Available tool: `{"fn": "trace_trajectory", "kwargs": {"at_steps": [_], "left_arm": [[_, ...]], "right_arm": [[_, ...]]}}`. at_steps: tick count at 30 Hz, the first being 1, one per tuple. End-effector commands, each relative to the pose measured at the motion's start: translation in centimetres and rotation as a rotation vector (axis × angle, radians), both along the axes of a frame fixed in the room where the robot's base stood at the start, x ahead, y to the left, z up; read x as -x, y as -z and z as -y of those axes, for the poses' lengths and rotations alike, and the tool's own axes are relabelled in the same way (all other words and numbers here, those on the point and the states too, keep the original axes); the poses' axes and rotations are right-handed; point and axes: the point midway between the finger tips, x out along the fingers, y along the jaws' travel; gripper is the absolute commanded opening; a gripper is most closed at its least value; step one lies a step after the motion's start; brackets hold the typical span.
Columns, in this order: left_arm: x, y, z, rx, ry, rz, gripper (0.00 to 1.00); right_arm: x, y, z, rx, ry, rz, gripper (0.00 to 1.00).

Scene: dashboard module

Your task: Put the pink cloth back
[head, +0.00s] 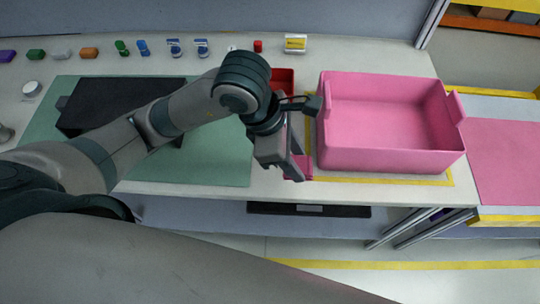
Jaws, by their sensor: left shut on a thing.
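A small piece of pink cloth (304,167) shows at the fingertips of my left gripper (296,172). The gripper points down over the front part of the table, just left of the pink bin, and is shut on the cloth. Most of the cloth is hidden behind the fingers, and I cannot tell whether it touches the table. The open pink bin (395,160) looks empty. My right gripper is not in view.
A black module (90,95) lies on a green mat (225,165), partly behind my left arm. A red bin (285,76) stands behind the gripper. Several small coloured parts line the back. A flat pink area (505,160) lies on the surface at right.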

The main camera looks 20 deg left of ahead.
Motion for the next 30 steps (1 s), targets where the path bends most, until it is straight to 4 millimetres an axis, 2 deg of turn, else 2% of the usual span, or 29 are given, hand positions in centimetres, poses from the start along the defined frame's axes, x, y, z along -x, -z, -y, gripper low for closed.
{"fn": "trace_trajectory", "kwargs": {"at_steps": [2, 6, 13, 18, 30], "left_arm": [[-1.0, 1.3, -1.7, -0.007, -0.011, -0.007, 0.17], [-2.4, 2.5, -3.9, -0.008, -0.009, -0.009, 0.17], [-4.5, 4.6, -6.7, -0.005, -0.007, -0.007, 0.17], [-5.0, 5.2, -7.3, -0.003, -0.003, -0.003, 0.17], [-4.9, 5.7, -7.3, -0.003, -0.003, -0.006, 0.17]], "right_arm": [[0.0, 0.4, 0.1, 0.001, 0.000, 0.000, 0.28], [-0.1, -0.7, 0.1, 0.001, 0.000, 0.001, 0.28], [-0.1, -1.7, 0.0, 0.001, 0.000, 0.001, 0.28], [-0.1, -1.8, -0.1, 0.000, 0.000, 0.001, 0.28], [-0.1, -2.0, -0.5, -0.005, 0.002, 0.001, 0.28]]}}
